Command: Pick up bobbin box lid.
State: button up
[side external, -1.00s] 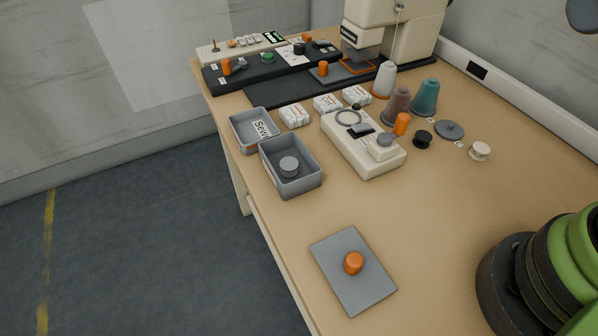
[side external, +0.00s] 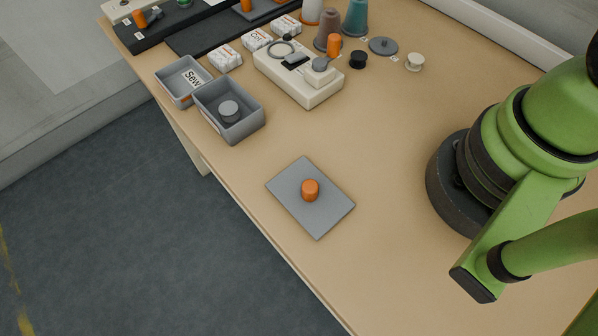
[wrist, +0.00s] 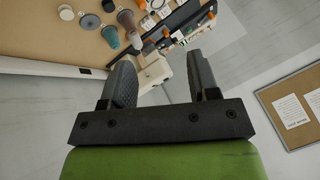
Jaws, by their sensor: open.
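The bobbin box lid (side external: 288,188), a flat grey rectangular plate with an orange knob (side external: 310,189) on its middle, lies flat on the table near the front edge in the side view. An open grey box (side external: 243,125) with a grey round piece (side external: 229,111) inside stands beyond it. My gripper (wrist: 160,62) is open and empty in the wrist view, with its two fingers wide apart. It is outside the side view, so its distance from the lid cannot be told. The lid is not visible in the wrist view.
A second open grey box (side external: 171,84) stands behind the first. A cream device (side external: 300,83), thread cones (side external: 355,20), a dark spool (side external: 358,60), a grey disc (side external: 383,46) and a white spool (side external: 415,62) stand farther back. The table around the lid is clear.

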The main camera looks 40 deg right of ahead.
jog(key=w+a+f+m+g, duration=0.1)
jog(key=w+a+f+g, duration=0.2)
jog(key=w+a+f, duration=0.15)
jog(key=m+g+h, duration=0.2)
jog(key=m+g, duration=0.2)
send_over(310, 186)
notch_tip(310, 186, down, 20)
jog(key=shift+r, duration=0.15)
jog(key=shift+f, duration=2.95)
jog(key=shift+c, duration=0.5)
grip_shut()
